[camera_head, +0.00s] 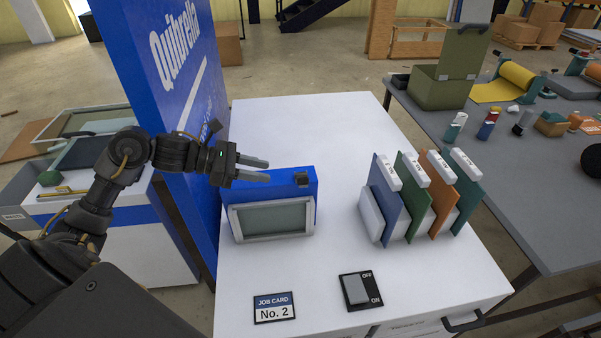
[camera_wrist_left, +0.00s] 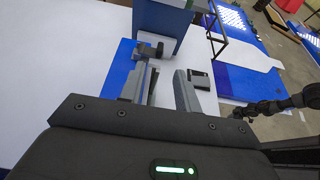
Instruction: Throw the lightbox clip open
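The blue lightbox (camera_head: 270,218) stands on the white table, its grey-framed panel facing me. The lightbox (camera_wrist_left: 122,65) and what looks like the dark clip (camera_wrist_left: 151,50) also show in the left wrist view. My left gripper (camera_head: 262,169) is just above the lightbox's top left, fingers pointing right toward the clip. Its fingers are apart with nothing between them, as the left wrist view (camera_wrist_left: 164,88) also shows. In that view a dark jointed arm, likely my right one, ends too small to read.
A tall blue panel (camera_head: 165,80) stands close behind my left arm. Upright coloured plates (camera_head: 410,205) stand to the right. A black switch (camera_head: 360,290) and a job card (camera_head: 274,308) lie in front. The table behind the lightbox is clear.

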